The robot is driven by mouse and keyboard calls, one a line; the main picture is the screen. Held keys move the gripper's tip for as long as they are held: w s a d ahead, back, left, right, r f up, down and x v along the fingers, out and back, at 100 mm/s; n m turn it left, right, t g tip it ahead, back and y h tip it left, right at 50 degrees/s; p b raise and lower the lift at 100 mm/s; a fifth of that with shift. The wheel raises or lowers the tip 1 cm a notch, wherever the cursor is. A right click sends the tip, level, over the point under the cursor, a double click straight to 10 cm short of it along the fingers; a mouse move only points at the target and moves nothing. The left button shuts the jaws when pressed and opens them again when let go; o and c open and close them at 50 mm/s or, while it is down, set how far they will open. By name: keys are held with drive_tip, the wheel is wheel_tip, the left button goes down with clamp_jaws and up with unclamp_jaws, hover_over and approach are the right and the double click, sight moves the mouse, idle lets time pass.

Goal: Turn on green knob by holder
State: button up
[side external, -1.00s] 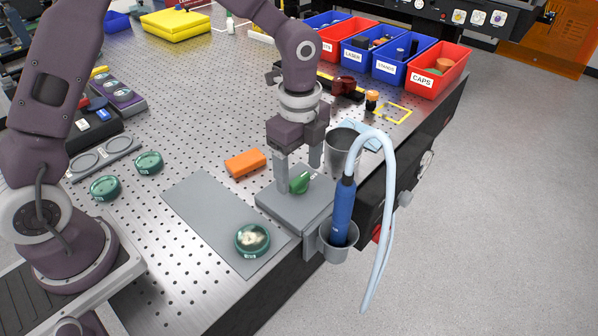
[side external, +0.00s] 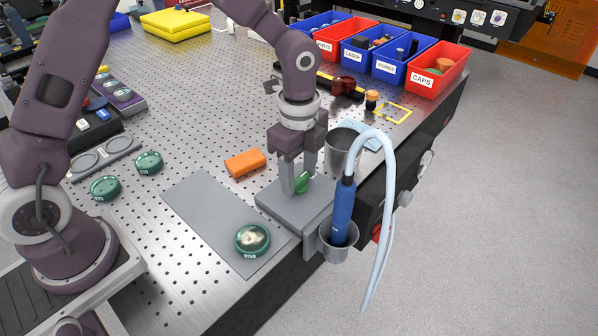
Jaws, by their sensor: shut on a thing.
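The green knob (side external: 302,184) sits on a grey base block (side external: 275,205) at the table's right edge, beside the holder (side external: 338,251). The holder is a grey cup with a blue handpiece (side external: 343,212) standing in it, its pale hose looping over and hanging down. My gripper (side external: 301,186) points down with its fingers on either side of the knob, shut on it. The fingers hide part of the knob, so its exact angle is hard to tell.
A grey cone-shaped cup (side external: 341,152) stands close behind my gripper. An orange block (side external: 245,163) lies to the left. A grey mat (side external: 205,210) bears a green round dish (side external: 252,239). Labelled bins, including a red one (side external: 420,82), stand at the back right.

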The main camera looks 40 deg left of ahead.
sight(299, 178)
drive_tip(key=n, duration=0.4)
drive_tip(key=shift+n, duration=0.3)
drive_tip(key=n, duration=0.4)
drive_tip(key=shift+n, duration=0.3)
drive_tip(key=n, duration=0.4)
drive_tip(key=shift+n, duration=2)
drive_tip(key=o, duration=1.4)
wheel_tip(299, 178, up, 7)
drive_tip(key=shift+r, duration=0.1)
